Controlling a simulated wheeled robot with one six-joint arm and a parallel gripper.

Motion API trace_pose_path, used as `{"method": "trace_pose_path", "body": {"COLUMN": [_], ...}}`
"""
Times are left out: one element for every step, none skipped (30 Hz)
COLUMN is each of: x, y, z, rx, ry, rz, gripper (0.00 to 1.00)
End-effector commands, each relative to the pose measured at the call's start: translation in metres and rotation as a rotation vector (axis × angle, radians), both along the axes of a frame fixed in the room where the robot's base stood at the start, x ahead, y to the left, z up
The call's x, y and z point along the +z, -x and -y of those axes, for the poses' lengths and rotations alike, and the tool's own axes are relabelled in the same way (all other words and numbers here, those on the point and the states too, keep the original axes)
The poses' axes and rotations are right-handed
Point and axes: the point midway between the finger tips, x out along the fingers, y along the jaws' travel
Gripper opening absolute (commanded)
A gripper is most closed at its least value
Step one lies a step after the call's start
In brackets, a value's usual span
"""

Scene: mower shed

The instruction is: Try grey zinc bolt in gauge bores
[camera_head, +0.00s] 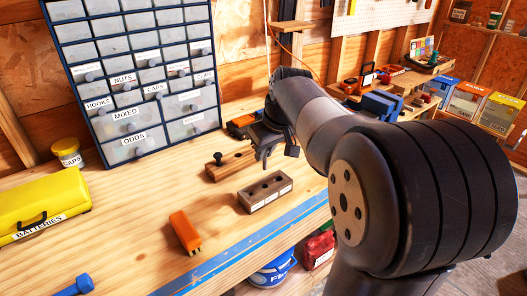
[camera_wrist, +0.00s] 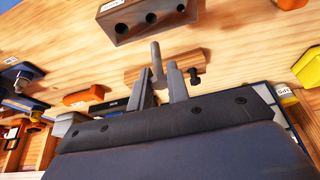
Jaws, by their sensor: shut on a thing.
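My gripper (camera_head: 264,154) hangs over the bench, behind the gauge block and beside the wooden holder. In the wrist view, the gripper (camera_wrist: 160,82) is shut on the grey bolt (camera_wrist: 156,58), whose shank sticks out past the fingertips. The bolt is hard to make out in the head view. The gauge block (camera_head: 247,201) has a row of dark bores on top and white labels on its front. It also shows at the top of the wrist view (camera_wrist: 135,24), apart from the bolt. The wooden holder (camera_head: 236,166) carries a black bolt (camera_head: 218,157).
An orange tool (camera_head: 184,232) lies front left of the gauge block. A drawer cabinet (camera_head: 127,100) stands behind. A yellow battery case (camera_head: 40,200) and a caps tub (camera_head: 68,153) are at left. Blue tape (camera_head: 240,260) runs along the front edge. Bare bench lies left of the blocks.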

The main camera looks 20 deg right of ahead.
Motion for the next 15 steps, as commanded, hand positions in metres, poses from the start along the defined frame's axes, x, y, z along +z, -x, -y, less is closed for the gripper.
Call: {"method": "trace_pose_path", "body": {"x": [0.001, -0.001, -0.004, -0.006, -0.008, -0.011, -0.014, -0.017, -0.021, -0.024, -0.027, -0.032, -0.035, -0.038, -0.043], "y": [0.0, 0.0, 0.0, 0.0, 0.0, 0.0, 0.0, 0.0, 0.0, 0.0, 0.0, 0.0, 0.0, 0.0, 0.0], "z": [0.0, 0.0, 0.0, 0.0, 0.0, 0.0, 0.0, 0.0, 0.0, 0.0, 0.0, 0.0, 0.0, 0.0, 0.0], "rx": [0.0, 0.0, 0.0, 0.0, 0.0, 0.0, 0.0, 0.0, 0.0, 0.0, 0.0, 0.0, 0.0, 0.0, 0.0], "ry": [0.0, 0.0, 0.0, 0.0, 0.0, 0.0, 0.0, 0.0, -0.001, -0.001, -0.001, -0.001, -0.001, 0.0, 0.0], "rz": [0.0, 0.0, 0.0, 0.0, 0.0, 0.0, -0.001, -0.001, -0.001, -0.001, -0.001, -0.001, -0.001, -0.001, -0.001], "gripper": [0.0, 0.0, 0.0, 0.0, 0.0, 0.0, 0.0, 0.0, 0.0, 0.0, 0.0, 0.0, 0.0, 0.0, 0.0]}}
